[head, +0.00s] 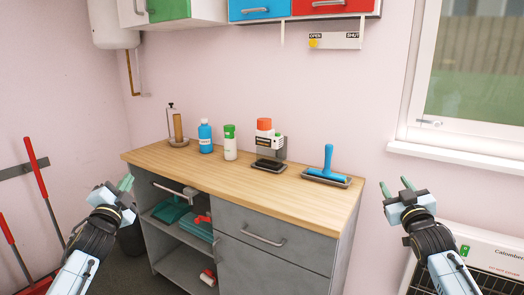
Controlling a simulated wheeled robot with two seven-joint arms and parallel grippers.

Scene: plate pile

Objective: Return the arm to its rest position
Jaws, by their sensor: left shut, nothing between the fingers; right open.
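My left gripper (125,184) is at the left, in front of the left end of the wooden counter (290,196). Its greenish fingertips are together and hold nothing. My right gripper (405,184) is at the right, clear of the counter's right end, with its fingers apart and nothing between them. Both arms come in from the bottom corners and point up and inward. No pile of plates can be made out in this view.
On the counter stand a blue bottle (205,138), a green-capped container (230,144), an orange-capped container (264,138) and a blue-handled tool (328,162). Below are open shelves and grey drawers (265,235). A white heater (490,258) is at right, red-handled tools (45,195) at left.

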